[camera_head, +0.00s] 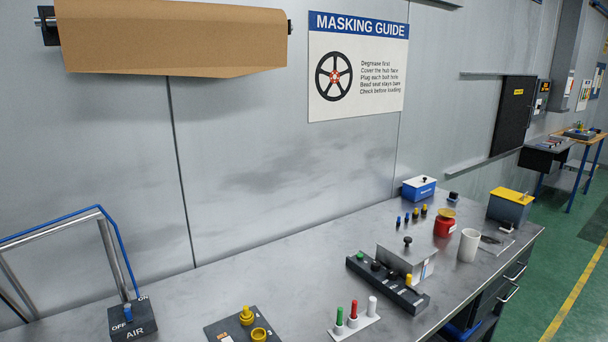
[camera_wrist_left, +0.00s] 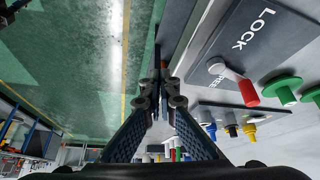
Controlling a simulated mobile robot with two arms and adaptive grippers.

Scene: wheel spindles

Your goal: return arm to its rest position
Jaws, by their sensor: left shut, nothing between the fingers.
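My left gripper (camera_wrist_left: 163,95) shows only in the left wrist view. Its two dark fingers come together at the tips with nothing between them. The tips point past the workbench edge, with the green floor beyond on the left. A panel marked LOCK and FREE (camera_wrist_left: 250,40) is to the right of the fingers, with a red-tipped lever (camera_wrist_left: 236,82) on it. The fingers look apart from the panel. Neither arm shows in the head view, and my right gripper is in no frame.
The grey workbench (camera_head: 300,250) carries an AIR switch box (camera_head: 132,320), a plate with yellow knobs (camera_head: 245,325), a black rail (camera_head: 362,270), a white cup (camera_head: 468,245) and a yellow-topped box (camera_head: 510,205). The bench's middle left is clear. A green floor (camera_head: 560,270) lies to the right.

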